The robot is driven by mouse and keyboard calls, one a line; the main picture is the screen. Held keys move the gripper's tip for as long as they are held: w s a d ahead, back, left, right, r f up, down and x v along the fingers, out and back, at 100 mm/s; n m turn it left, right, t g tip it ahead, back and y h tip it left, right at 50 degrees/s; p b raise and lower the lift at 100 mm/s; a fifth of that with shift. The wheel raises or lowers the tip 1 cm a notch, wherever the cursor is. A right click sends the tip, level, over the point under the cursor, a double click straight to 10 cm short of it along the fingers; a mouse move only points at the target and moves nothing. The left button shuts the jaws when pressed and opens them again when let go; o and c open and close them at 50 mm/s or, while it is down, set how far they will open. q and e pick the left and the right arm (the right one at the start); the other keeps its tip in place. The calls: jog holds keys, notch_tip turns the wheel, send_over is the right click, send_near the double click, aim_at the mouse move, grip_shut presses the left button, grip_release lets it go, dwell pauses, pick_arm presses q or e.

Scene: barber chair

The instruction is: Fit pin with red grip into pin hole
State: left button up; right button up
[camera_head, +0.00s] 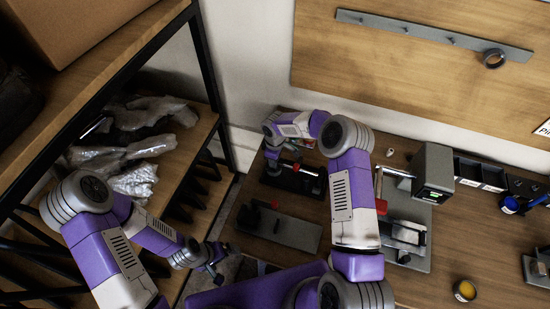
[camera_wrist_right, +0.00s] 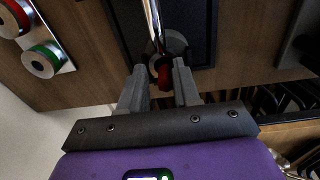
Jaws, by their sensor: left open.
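The pin with the red grip shows in the right wrist view, its red grip (camera_wrist_right: 165,84) between my right gripper's fingers (camera_wrist_right: 160,75). The fingers stand apart, with a visible gap on the left of the grip. A shiny rod (camera_wrist_right: 153,20) runs away from the grip, over a round dark ring (camera_wrist_right: 172,44) on a black fixture. I cannot tell whether this ring is the pin hole. In the head view this black fixture (camera_head: 293,184) lies on the bench below my right gripper (camera_head: 272,152). My left gripper (camera_head: 214,262) is open and empty, left of the bench.
A grey plate (camera_head: 285,230) with a small red part lies nearer on the bench. A grey box (camera_head: 433,172), a metal clamp device (camera_head: 405,238) and a yellow-topped cup (camera_head: 465,290) stand to the right. A shelf with plastic-wrapped items (camera_head: 135,150) is at left.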

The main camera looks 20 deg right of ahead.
jog(key=shift+g, duration=0.3)
jog(key=r, duration=1)
jog(key=shift+s+a, duration=0.2)
jog(key=shift+s, duration=0.1)
jog(key=shift+s+r, duration=0.1)
jog(key=shift+r, duration=0.2)
